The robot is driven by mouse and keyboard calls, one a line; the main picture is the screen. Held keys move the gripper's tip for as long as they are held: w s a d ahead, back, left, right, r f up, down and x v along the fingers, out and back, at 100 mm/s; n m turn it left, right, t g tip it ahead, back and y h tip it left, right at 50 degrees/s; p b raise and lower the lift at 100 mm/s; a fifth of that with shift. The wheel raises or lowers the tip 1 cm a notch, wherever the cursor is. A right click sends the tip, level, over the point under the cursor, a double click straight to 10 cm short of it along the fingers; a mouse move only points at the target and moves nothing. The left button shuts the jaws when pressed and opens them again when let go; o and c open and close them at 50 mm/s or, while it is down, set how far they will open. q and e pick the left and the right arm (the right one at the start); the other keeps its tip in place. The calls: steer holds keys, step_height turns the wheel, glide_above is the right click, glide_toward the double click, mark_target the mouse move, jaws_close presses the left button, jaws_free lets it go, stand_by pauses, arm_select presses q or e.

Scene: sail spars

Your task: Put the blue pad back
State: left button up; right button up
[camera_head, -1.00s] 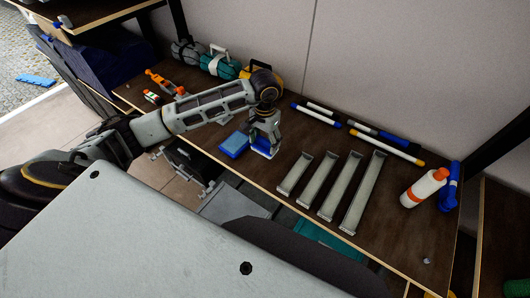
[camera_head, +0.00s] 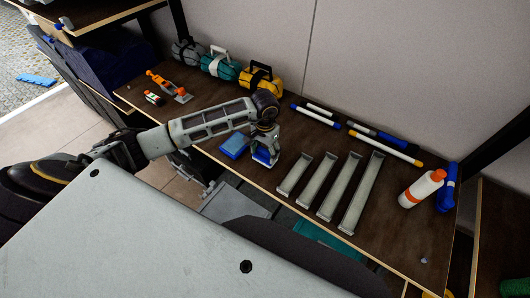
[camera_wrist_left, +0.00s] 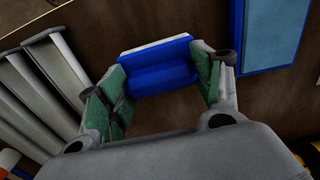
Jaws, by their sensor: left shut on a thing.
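The blue pad (camera_head: 262,160) is in my left gripper (camera_head: 264,150), low over the dark tabletop. In the left wrist view the pad (camera_wrist_left: 160,68) is a blue block with a pale edge, between the green-faced fingers of the left gripper (camera_wrist_left: 160,85). Whether the pad touches the table is unclear. A blue box-like thing with a lighter blue face (camera_head: 234,145) lies just left of the pad; it also shows in the left wrist view (camera_wrist_left: 272,30), apart from the pad. My right gripper is out of view.
Several grey metal channels (camera_head: 295,175) lie right of the gripper. Capped tubes (camera_head: 315,117) lie behind. Teal (camera_head: 220,66) and yellow (camera_head: 262,83) bags stand along the wall. The table's front edge is close.

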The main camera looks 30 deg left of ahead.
mark_target(265, 150)
arm_select(q)
steer(key=shift+f, duration=0.75)
steer(key=shift+f, duration=0.15)
steer(key=o, duration=1)
steer(key=shift+r, duration=0.9)
steer(key=shift+r+b, duration=1.3)
steer(key=shift+r, duration=3.95)
